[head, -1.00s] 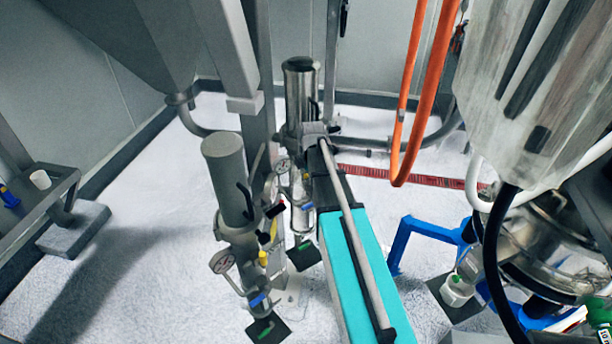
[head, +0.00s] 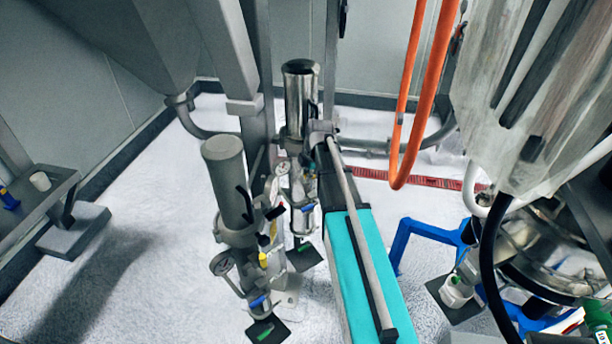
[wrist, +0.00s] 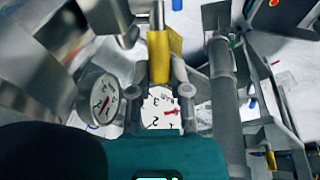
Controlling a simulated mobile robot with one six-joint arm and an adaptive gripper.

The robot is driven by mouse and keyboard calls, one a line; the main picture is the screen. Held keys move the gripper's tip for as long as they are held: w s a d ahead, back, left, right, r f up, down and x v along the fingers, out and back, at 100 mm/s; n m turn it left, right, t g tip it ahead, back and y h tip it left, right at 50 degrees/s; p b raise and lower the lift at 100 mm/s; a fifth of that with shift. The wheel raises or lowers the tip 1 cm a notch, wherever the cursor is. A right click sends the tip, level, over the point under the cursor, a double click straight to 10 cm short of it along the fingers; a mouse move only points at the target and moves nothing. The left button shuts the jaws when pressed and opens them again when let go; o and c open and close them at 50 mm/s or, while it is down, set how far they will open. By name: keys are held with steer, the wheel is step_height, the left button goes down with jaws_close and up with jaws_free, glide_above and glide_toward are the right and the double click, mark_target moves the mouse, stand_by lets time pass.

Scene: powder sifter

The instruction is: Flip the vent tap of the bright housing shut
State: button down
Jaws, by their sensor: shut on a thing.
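The bright housing (head: 301,98) is a polished upright cylinder at the back, left of my teal arm in the head view. Its lower fittings are partly hidden by my arm. In the wrist view, a yellow tap handle (wrist: 158,52) stands upright in the picture. My gripper (wrist: 160,82) has its two grey fingers on either side of the handle's lower end and is shut on it. A round white gauge (wrist: 160,108) lies behind the fingers. In the head view the fingertips cannot be made out.
A duller grey housing (head: 226,170) with its own yellow tap (head: 263,260) and gauge (head: 222,264) stands nearer, left of my arm. Orange hoses (head: 408,110) hang to the right. A blue frame (head: 425,232) stands at right. The floor at left is mostly clear.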

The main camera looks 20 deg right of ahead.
steer(key=c, duration=0.6)
jaws_free()
steer(key=shift+a+f+h, duration=0.1)
steer(key=shift+f+h, duration=0.05)
steer(key=shift+h, duration=0.15)
steer(key=shift+s+a+f+h, duration=0.1)
steer(key=shift+a+f+h, duration=0.1)
steer(key=shift+h, duration=0.1)
steer(key=shift+r, duration=0.2)
steer(key=r+p, duration=0.4)
steer(key=s+r+p, duration=0.1)
steer(key=r+p, duration=0.3)
steer(key=s+r+p, duration=0.1)
steer(key=r+p, duration=0.4)
steer(key=shift+s+d+r, duration=0.1)
steer(key=shift+s+d, duration=0.1)
steer(key=shift+d, duration=0.05)
